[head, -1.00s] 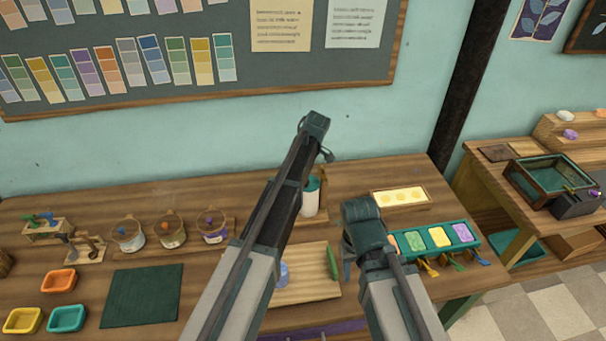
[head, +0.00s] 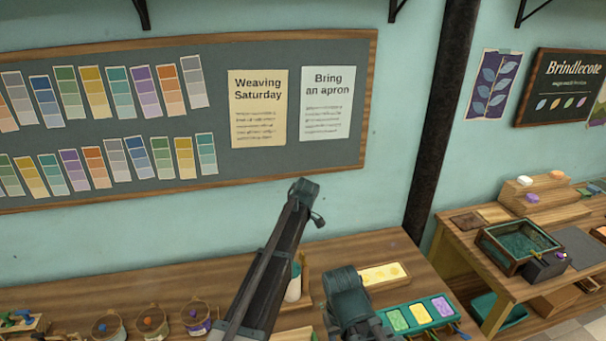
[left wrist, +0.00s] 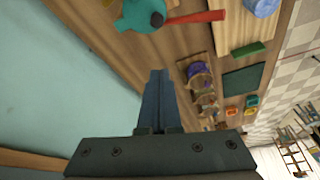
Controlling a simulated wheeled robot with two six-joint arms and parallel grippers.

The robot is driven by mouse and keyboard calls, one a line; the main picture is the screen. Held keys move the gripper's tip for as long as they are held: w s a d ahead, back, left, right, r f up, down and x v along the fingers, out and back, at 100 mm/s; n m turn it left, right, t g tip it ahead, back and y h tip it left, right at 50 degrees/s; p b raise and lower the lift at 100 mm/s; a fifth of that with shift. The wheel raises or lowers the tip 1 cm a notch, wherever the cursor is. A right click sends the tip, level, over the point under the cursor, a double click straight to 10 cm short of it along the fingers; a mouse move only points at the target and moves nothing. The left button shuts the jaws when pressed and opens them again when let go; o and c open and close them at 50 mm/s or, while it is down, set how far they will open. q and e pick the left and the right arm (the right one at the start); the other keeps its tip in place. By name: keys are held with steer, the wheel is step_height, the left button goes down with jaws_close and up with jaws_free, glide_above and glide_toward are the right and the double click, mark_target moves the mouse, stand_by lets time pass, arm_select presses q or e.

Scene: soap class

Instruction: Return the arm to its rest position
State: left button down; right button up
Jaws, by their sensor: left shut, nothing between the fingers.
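My left arm (head: 262,265) slants up from the bottom in the head view, its upper end in front of the blue wall above the bench's back edge. My left gripper (left wrist: 158,75) shows in the left wrist view with its fingers together and nothing between them. It hangs above the wooden bench, with the blue wall at the picture's left. My right arm (head: 347,300) rises at the bottom centre, left of the teal tray of coloured blocks. My right gripper is not visible.
The bench (head: 250,262) holds several small pots (head: 152,323), a teal tray (head: 420,318) and a yellow-filled tray (head: 385,274). A white bottle (head: 293,288) stands close beside my left arm in the picture. A teal object (left wrist: 140,14) lies near the gripper in the wrist view.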

arm_select(q)
steer(key=s+d+f+m+h+b, duration=0.1)
steer(key=s+d+f+m+b, duration=0.1)
steer(key=s+m, duration=0.5)
steer(key=s+d+f+m+h+b, duration=0.1)
steer(key=s+f+m+b, duration=0.4)
steer(key=s, duration=0.9)
steer(key=s+d+f+m+b, duration=0.4)
steer(key=s+f+m, duration=0.1)
steer(key=s+m, duration=0.4)
steer(key=s, duration=0.2)
steer(key=shift+s+f+h, duration=0.3)
steer(key=shift+f+h, duration=0.1)
arm_select(e)
step_height(320, 180, down, 12)
steer(key=shift+r, duration=0.2)
steer(key=shift+a, duration=0.1)
